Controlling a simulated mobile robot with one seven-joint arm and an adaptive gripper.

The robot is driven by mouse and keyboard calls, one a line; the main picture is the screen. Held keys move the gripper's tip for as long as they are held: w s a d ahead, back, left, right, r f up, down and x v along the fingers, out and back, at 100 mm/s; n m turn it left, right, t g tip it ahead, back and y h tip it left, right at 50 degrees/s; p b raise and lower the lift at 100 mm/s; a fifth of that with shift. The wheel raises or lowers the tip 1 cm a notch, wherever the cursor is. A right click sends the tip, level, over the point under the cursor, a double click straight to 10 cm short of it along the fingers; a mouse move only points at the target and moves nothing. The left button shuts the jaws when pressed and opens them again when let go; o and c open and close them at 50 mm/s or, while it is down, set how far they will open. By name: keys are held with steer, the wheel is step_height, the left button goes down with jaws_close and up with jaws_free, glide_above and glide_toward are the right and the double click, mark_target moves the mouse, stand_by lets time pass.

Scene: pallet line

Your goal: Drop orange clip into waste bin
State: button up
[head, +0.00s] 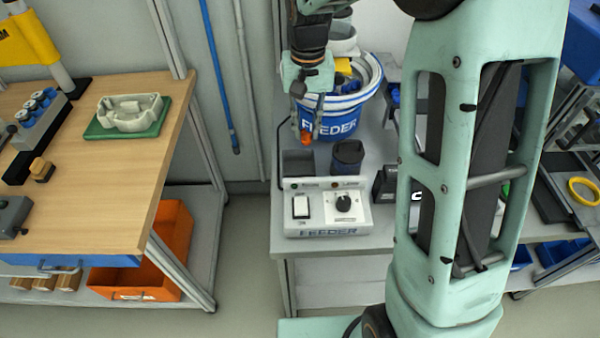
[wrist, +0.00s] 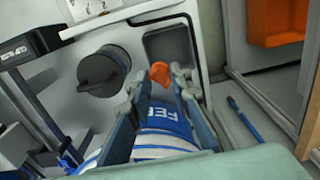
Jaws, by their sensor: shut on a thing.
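My gripper (head: 306,128) is shut on an orange clip (head: 307,138) and points down in front of the white-and-blue feeder bowl. In the wrist view the clip (wrist: 161,74) sits between the fingertips of my gripper (wrist: 162,80). A square dark grey open container (head: 298,163) stands just below and left of the clip in the head view. In the wrist view this container (wrist: 171,48) lies just beyond the fingertips, and the clip overlaps its near edge. No container carries a readable waste label, so I cannot tell for certain which is the waste bin.
A dark round container (head: 347,158) stands right of the square one, and the feeder control box (head: 327,208) stands in front. The feeder bowl (head: 340,120) is close behind my gripper. A wooden workbench (head: 90,205) is at left, with an orange crate (head: 160,262) underneath.

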steer(key=shift+f+b, duration=0.75)
steer(key=shift+f, duration=0.65)
steer(key=o, duration=0.8)
steer(key=shift+o, duration=0.2)
steer(key=shift+r, duration=0.1)
step_height(320, 180, up, 12)
